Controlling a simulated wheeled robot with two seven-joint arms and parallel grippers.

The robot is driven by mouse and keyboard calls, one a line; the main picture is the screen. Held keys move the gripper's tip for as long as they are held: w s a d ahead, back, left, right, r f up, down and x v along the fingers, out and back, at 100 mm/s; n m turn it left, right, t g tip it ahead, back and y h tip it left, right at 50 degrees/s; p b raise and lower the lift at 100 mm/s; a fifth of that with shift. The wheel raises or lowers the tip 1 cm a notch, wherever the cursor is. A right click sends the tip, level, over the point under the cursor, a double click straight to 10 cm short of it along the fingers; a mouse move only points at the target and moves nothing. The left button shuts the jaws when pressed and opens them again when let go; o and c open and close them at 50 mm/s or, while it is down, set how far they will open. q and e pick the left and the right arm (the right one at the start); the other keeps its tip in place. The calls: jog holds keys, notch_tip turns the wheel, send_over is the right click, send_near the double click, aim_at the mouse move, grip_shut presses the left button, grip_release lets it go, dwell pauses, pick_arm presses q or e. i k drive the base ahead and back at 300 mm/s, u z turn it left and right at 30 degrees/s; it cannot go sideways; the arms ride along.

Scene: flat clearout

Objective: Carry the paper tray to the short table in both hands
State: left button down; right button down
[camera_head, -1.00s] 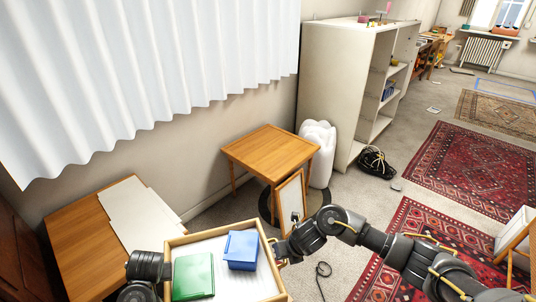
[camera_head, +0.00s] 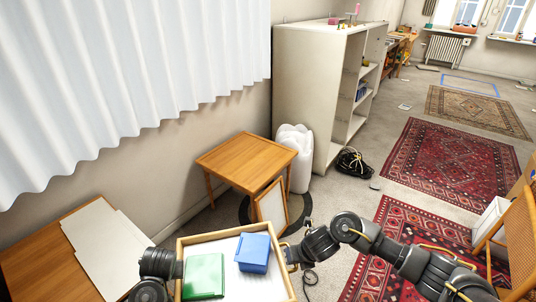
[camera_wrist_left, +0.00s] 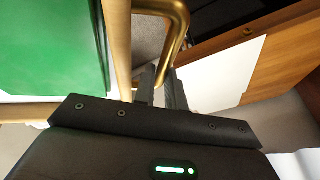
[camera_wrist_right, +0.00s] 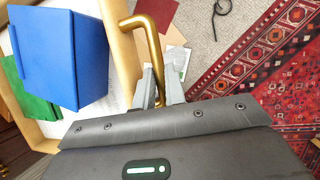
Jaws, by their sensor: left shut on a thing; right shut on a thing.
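The paper tray (camera_head: 207,237) is a light wooden tray with a white paper-like bottom, at the bottom middle of the head view. A green box (camera_head: 203,275) and a blue box (camera_head: 253,252) lie in it. My left gripper (camera_head: 178,270) is at its left side, shut on a brass handle (camera_wrist_left: 180,22) in the left wrist view. My right gripper (camera_head: 288,256) is at its right side, shut on the other brass handle (camera_wrist_right: 152,45). The tray is held up and looks about level. A small wooden table (camera_head: 246,158) stands ahead against the wall.
A lower wooden table (camera_head: 32,262) with white sheets (camera_head: 105,250) is at the left. A framed panel (camera_head: 271,203) leans before the small table. White bottle-like objects (camera_head: 295,155) and a shelf unit (camera_head: 320,90) stand beyond. A chair (camera_head: 518,240) and red rugs are at the right.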

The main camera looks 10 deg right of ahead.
aim_at(248, 156)
jog(key=z, duration=0.6)
jog(key=i, duration=0.95)
jog(key=z, duration=0.55)
jog(key=i, duration=2)
jog(key=u, duration=1.45)
jog(key=i, duration=0.8)
jog(key=u, duration=0.75)
